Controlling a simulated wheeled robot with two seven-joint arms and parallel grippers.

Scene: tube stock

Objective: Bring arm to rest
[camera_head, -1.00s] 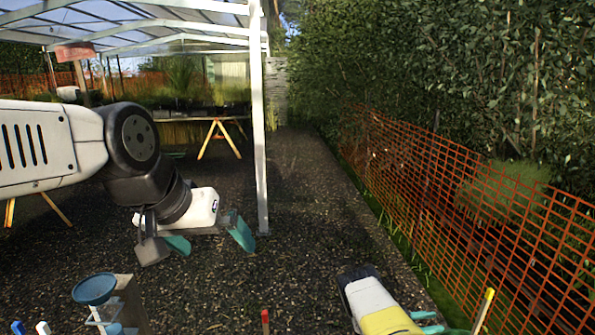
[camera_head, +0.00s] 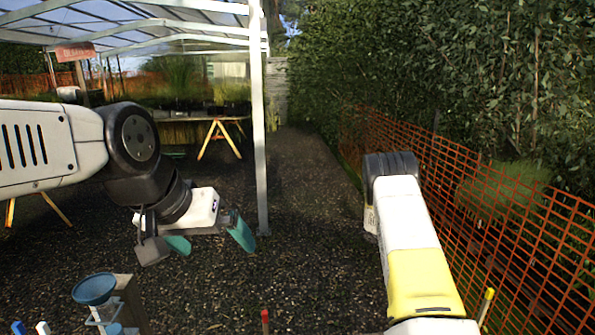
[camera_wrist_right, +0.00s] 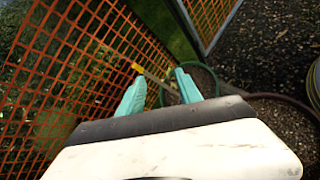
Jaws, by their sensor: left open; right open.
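My left gripper (camera_head: 208,240) is at the left in the head view, with its teal fingers apart and nothing between them. It hangs above the dark gravel ground. My right arm (camera_head: 410,240), white with a yellow band, reaches up from the bottom right of the head view. Its gripper does not show there. In the right wrist view the teal fingers of my right gripper (camera_wrist_right: 158,92) are spread and empty, with the orange mesh fence and ground beyond them.
An orange mesh fence (camera_head: 500,230) and hedge run along the right. A blue funnel (camera_head: 95,288) stands at the bottom left. A white post (camera_head: 260,130) and a trestle table (camera_head: 215,118) stand farther back. A green hose (camera_wrist_right: 205,72) curves over the ground. Open gravel lies between.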

